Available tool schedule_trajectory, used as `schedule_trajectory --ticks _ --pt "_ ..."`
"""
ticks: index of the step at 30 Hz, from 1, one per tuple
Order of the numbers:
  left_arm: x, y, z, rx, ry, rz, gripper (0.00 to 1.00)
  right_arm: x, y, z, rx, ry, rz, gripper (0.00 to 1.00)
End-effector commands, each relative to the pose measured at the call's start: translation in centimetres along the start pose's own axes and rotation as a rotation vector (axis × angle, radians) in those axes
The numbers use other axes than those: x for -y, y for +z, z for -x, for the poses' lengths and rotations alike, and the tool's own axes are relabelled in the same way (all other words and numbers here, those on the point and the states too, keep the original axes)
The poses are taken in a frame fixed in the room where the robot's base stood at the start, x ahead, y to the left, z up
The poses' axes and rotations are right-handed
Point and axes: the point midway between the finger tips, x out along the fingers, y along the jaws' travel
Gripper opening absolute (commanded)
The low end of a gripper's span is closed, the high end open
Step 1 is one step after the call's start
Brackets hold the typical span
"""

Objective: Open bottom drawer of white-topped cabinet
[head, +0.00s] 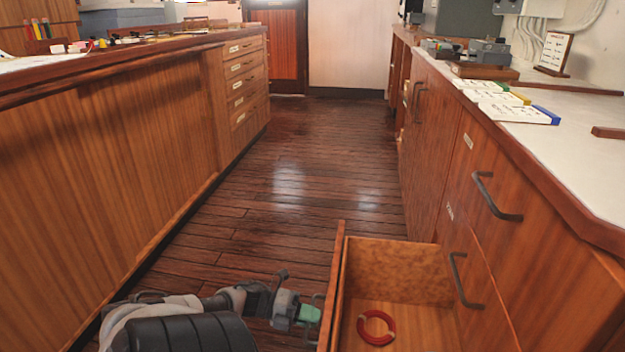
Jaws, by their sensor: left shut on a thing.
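The white-topped cabinet (560,235) runs along the right side. A low drawer (400,255) stands pulled out from it into the aisle, its inside open to view. A red ring (376,328) lies on the drawer's floor. My left gripper (311,314), with green at its end, is at the outer side of the drawer front (336,285), shut on the drawer's handle, which is mostly hidden. Two dark handles (496,198) on closed fronts show above and beside the open drawer. My right gripper is not in view.
A long wooden counter (140,140) with drawers at its far end lines the left side. The wooden floor (290,190) between the two is clear up to the far wall. Binders (505,102) and a small sign (553,53) stand or lie on the white top.

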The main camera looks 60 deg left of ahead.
Motion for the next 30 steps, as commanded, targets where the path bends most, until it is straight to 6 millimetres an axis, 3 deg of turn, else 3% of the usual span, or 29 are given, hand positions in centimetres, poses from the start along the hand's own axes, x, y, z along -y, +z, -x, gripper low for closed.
schedule_trajectory --ticks 2,3,7,17,20,30 --pt "0.0 0.0 0.0 0.000 0.001 0.000 0.00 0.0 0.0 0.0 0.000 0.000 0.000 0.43" --pt "0.0 0.0 0.0 0.000 0.001 0.000 0.16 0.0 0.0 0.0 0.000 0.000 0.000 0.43" --pt "0.0 0.0 0.0 0.000 0.001 0.000 0.35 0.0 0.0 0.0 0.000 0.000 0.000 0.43" --pt "0.0 0.0 0.4 0.000 0.002 0.001 0.35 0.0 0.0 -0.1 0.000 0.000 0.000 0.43" --pt "0.1 0.0 1.5 0.001 0.004 0.001 0.35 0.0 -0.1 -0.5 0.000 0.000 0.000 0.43" --pt "0.1 0.0 8.2 0.001 0.004 0.001 0.35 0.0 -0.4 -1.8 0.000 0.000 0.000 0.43"
